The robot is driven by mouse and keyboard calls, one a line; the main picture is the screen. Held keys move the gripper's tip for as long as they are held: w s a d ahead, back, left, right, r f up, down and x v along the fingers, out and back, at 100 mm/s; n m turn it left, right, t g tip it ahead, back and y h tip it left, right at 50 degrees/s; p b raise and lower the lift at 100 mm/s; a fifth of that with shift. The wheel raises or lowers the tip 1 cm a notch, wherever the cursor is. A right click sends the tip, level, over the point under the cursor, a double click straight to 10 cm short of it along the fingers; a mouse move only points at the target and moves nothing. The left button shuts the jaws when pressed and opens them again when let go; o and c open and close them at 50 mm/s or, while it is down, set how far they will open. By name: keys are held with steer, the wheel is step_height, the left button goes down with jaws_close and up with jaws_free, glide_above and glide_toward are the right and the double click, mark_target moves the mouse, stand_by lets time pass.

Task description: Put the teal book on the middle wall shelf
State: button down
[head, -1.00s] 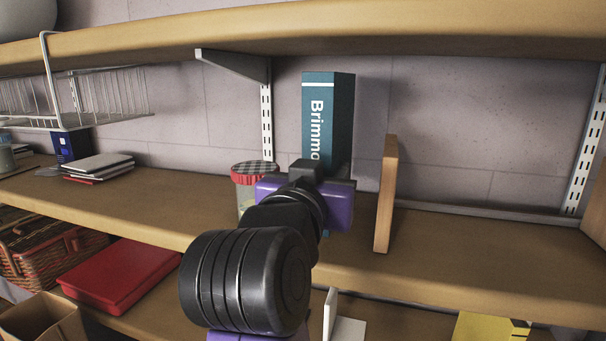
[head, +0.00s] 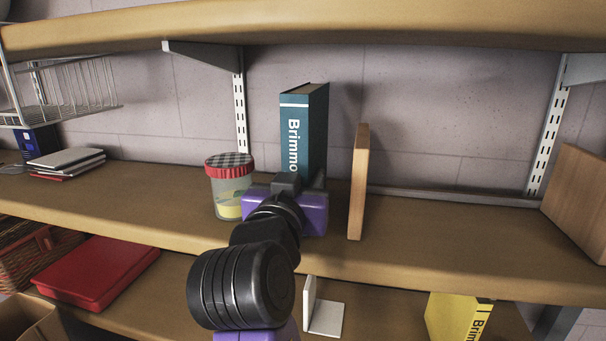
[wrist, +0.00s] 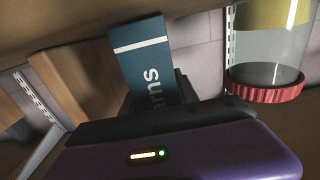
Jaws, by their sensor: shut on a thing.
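The teal book (head: 301,125) stands upright at the middle shelf (head: 430,235), its white-lettered spine facing me. My gripper (head: 302,183) is shut on its lower part. The book is between a jar on the left and a wooden upright on the right, with gaps on both sides. Its lower end is hidden behind my gripper, so I cannot tell if it touches the shelf. In the wrist view the book (wrist: 152,62) shows beyond the dark gripper body, and the jaws are mostly hidden.
The red-lidded jar (head: 230,187) is close left of my gripper; the wooden upright (head: 358,182) is close right. The upper shelf (head: 400,25) overhangs. A wooden block (head: 578,200) stands far right, with free shelf between. A yellow book (head: 452,318) is below.

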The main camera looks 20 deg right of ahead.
steer(key=c, duration=1.4)
jaws_free()
steer(key=shift+f, duration=0.2)
steer(key=o, duration=0.5)
steer(key=shift+r, duration=0.1)
steer(key=shift+r, duration=0.2)
steer(key=b+v, duration=0.3)
steer(key=v, duration=0.9)
